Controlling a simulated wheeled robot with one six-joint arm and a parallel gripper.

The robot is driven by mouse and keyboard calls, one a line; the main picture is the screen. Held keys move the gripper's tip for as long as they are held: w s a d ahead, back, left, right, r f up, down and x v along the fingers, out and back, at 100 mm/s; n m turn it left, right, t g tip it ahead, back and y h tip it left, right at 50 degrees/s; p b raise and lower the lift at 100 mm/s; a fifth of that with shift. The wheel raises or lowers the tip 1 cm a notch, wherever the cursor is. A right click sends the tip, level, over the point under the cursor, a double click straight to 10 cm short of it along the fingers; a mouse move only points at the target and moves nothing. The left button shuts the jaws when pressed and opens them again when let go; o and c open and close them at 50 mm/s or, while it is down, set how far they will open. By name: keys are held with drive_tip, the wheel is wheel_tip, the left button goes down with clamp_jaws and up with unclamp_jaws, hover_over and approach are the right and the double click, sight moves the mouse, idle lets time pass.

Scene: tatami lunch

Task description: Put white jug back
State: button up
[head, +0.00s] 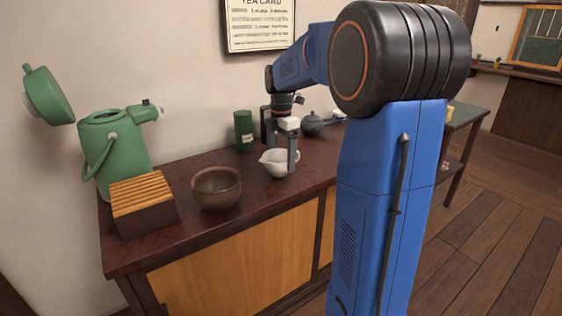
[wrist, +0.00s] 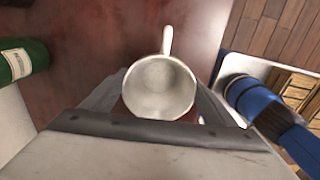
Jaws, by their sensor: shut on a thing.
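The white jug (head: 274,162) is a small bowl-like vessel with a spout or handle at its left in the head view. It is upright at the dark red counter top, to the right of the brown bowl. In the wrist view the jug (wrist: 160,88) is seen from above, looks empty, and its handle or spout points to the top. My gripper (head: 284,158) points down and is shut on the jug. In the wrist view its fingers (wrist: 160,104) lie on either side of the jug. I cannot tell whether the jug touches the counter.
On the counter (head: 240,225) stand a brown bowl (head: 217,188), a slatted wooden box (head: 143,203), a green kettle (head: 115,150) with its lid raised, a green canister (head: 244,131) behind the jug and a dark teapot (head: 312,124) to the right. The front edge near the jug is bare.

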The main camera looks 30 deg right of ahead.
drive_tip(key=shift+f, duration=0.85)
drive_tip(key=shift+f, duration=0.1)
drive_tip(key=o, duration=1.3)
wheel_tip(320, 180, up, 12)
drive_tip(key=s+a+f+m+t, duration=0.1)
drive_tip(key=s+a+m, duration=0.35)
drive_tip(key=s, duration=0.25)
drive_tip(key=s+a+f+m+t, duration=0.1)
drive_tip(key=s+a+f+m, duration=0.1)
drive_tip(key=s+a+m, duration=0.35)
drive_tip(key=s+a+f+m+t, duration=0.1)
drive_tip(key=s+a+f+m, duration=0.1)
drive_tip(key=s, duration=0.4)
drive_tip(key=s+a+f+m+t, duration=0.1)
drive_tip(key=s+a+f+m, duration=0.1)
drive_tip(key=s+f, duration=0.3)
drive_tip(key=s+a+f+m, duration=0.2)
drive_tip(key=s+f+m, duration=0.2)
drive_tip(key=s, duration=0.2)
drive_tip(key=shift+s+a+f+t, duration=0.1)
drive_tip(key=shift+s+a+t, duration=0.2)
drive_tip(key=shift+s+t, duration=0.1)
